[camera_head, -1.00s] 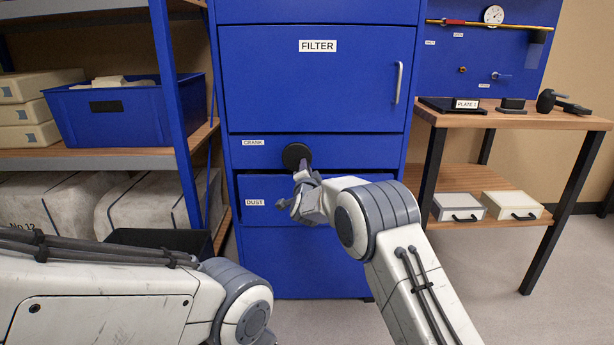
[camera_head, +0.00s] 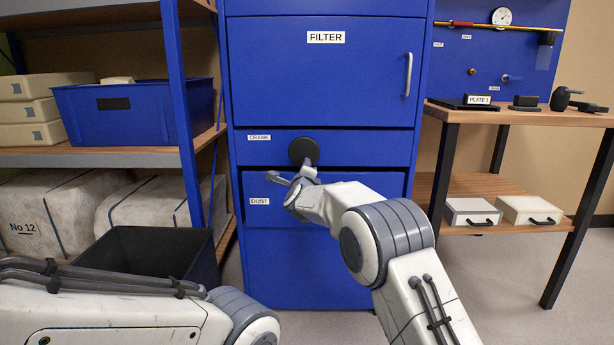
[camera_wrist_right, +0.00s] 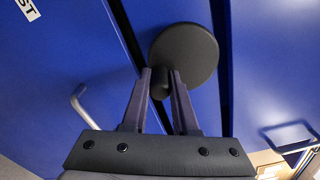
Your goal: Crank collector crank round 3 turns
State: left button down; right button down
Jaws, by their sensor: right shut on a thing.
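The collector crank is a black round disc (camera_head: 304,151) on the front of the blue cabinet, beside the CRANK label (camera_head: 259,138). In the right wrist view the disc (camera_wrist_right: 190,55) has a short dark handle peg (camera_wrist_right: 160,86) sticking out toward the camera. My right gripper (camera_head: 307,172) is at the lower edge of the disc. In the right wrist view its two fingers (camera_wrist_right: 162,88) stand on either side of the peg and are shut on it. My left arm shows at lower left, but its gripper is out of view.
A DUST drawer (camera_head: 330,215) sits slightly open below the crank, behind my right arm. A FILTER door (camera_head: 315,85) with a handle is above. A black open bin (camera_head: 190,250) stands at left by the shelf, and a wooden table (camera_head: 510,116) is at right.

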jog(key=shift+a+f+m+b, duration=0.1)
jog(key=shift+a+m+b, duration=0.15)
jog(key=shift+m, duration=0.25)
jog(key=shift+a+f+m+b, duration=0.1)
jog(key=shift+m+b, duration=0.2)
jog(key=shift+m, duration=0.2)
jog(key=c, duration=0.7)
grip_release()
jog(key=shift+r, duration=0.15)
